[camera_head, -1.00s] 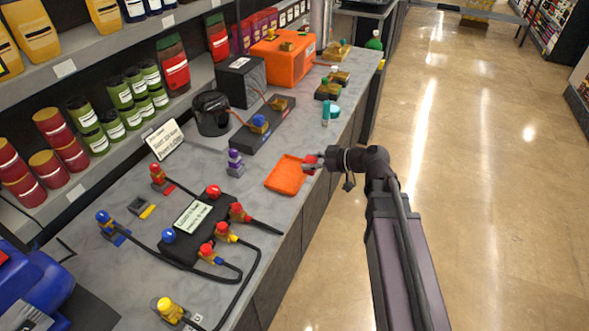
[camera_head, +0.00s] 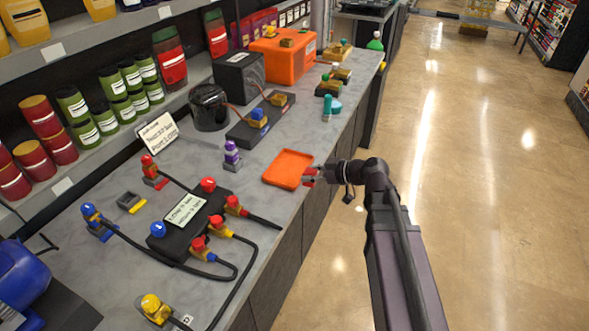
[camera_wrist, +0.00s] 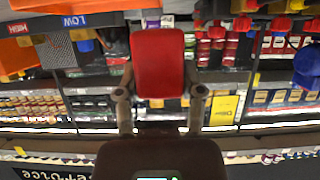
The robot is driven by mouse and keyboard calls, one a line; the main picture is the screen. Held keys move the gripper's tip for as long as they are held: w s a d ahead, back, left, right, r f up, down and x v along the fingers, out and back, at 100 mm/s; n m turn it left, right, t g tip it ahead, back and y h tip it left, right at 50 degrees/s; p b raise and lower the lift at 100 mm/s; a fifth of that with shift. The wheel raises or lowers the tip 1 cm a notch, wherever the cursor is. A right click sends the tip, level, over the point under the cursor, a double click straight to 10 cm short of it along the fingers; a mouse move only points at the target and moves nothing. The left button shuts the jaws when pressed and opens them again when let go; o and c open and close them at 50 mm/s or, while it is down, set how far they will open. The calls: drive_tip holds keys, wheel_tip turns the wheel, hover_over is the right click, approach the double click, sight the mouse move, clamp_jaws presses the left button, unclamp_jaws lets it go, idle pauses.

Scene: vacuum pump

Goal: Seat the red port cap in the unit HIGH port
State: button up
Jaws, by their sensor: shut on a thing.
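My gripper (camera_head: 309,176) is shut on the red port cap (camera_head: 307,171), just beside the right edge of the orange tray. The cap (camera_wrist: 158,62) fills the space between both fingers in the wrist view, which is upside down. The dark unit base (camera_head: 243,133) stands farther back, with a blue-capped port (camera_head: 257,114) and a bare brass port (camera_head: 278,99). The wrist view shows a HIGH label (camera_wrist: 18,28) and a LOW label (camera_wrist: 75,20); the blue cap (camera_wrist: 82,40) is near LOW. The seat of the HIGH port is too small to make out.
The orange tray (camera_head: 288,168) looks empty. A purple-topped fitting (camera_head: 231,156) stands left of it. The black hose manifold (camera_head: 175,244) with capped fittings fills the near counter. A black pump (camera_head: 210,107) and shelves line the back. The aisle floor (camera_head: 460,200) is clear.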

drive_tip(key=shift+w, duration=0.1)
idle(0.3)
drive_tip(key=w+a, duration=0.1)
drive_tip(key=w, duration=0.3)
drive_tip(key=w+a+f, duration=0.1)
drive_tip(key=w+a, duration=0.1)
drive_tip(key=w, duration=0.2)
drive_tip(key=w+a+b, duration=0.1)
drive_tip(key=w+a, duration=0.1)
drive_tip(key=w, duration=0.2)
drive_tip(key=shift+w+f, duration=0.15)
drive_tip(key=shift+f, duration=0.05)
drive_tip(key=shift+w+a, duration=0.15)
drive_tip(key=shift+w, duration=0.25)
drive_tip(key=shift+w+a+f+b, duration=0.1)
drive_tip(key=shift+w+a+b, duration=0.1)
drive_tip(key=shift+w, duration=0.35)
drive_tip(key=shift+w+a+f+b, duration=0.1)
drive_tip(key=shift+w+a, duration=0.1)
drive_tip(key=shift+w, duration=0.35)
drive_tip(key=shift+s+f+b, duration=0.25)
drive_tip(key=shift+f+b, duration=0.35)
drive_tip(key=shift+f, duration=0.05)
drive_tip(key=shift+d+f+b, duration=0.1)
drive_tip(key=shift+f+b, duration=0.75)
drive_tip(key=shift+f, duration=0.15)
drive_tip(key=o, duration=1.2)
drive_tip(key=shift+c, duration=0.2)
